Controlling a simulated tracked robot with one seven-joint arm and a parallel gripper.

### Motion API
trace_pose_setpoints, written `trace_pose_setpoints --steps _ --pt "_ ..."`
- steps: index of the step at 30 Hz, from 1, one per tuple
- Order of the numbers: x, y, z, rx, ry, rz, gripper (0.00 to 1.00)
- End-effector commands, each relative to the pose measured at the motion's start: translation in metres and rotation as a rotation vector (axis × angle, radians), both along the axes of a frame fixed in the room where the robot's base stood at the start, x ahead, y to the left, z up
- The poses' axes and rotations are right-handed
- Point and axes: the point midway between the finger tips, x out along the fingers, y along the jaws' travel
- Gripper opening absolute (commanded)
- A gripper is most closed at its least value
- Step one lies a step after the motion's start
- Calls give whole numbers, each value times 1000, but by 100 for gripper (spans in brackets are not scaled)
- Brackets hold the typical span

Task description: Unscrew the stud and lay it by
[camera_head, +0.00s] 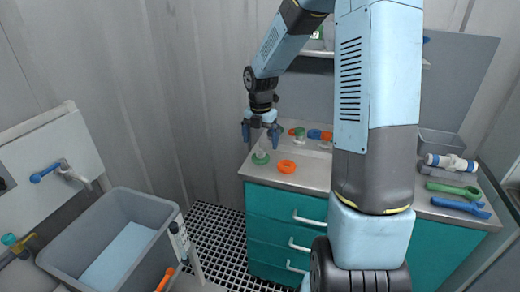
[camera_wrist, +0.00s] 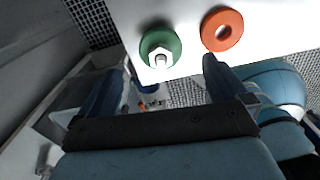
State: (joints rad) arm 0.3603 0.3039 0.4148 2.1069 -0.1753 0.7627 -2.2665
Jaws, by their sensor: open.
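A green round piece (camera_wrist: 147,43) with a pale hexagonal part (camera_wrist: 161,57) in it stands near the counter's edge in the wrist view. In the head view the same pale and green piece (camera_head: 260,158) is at the counter's left front corner. I take the pale part for the stud; its thread does not show. My gripper (camera_head: 261,132) hangs above it, pointing down, jaws apart and empty. In the wrist view the fingers of my gripper (camera_wrist: 168,65) are spread, with the green piece beyond and between their tips, apart from both.
An orange ring (camera_wrist: 236,23) lies beside the green piece; the head view shows it too (camera_head: 280,166). Small coloured parts stand behind on the counter (camera_head: 312,181). Green (camera_head: 452,188) and blue (camera_head: 462,206) wrenches lie right. A grey basin (camera_head: 110,255) is at left.

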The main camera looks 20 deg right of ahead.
Motion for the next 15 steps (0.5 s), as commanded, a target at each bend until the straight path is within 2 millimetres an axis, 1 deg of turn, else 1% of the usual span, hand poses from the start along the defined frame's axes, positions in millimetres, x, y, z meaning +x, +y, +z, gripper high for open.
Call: trace_pose_setpoints --steps 2,3,9,15 --pt "0 1 0 -1 -1 -83 100" --pt "0 0 -4 0 1 -102 100" --pt "0 0 -26 0 2 -94 100" --pt "0 0 -38 0 0 -93 100"
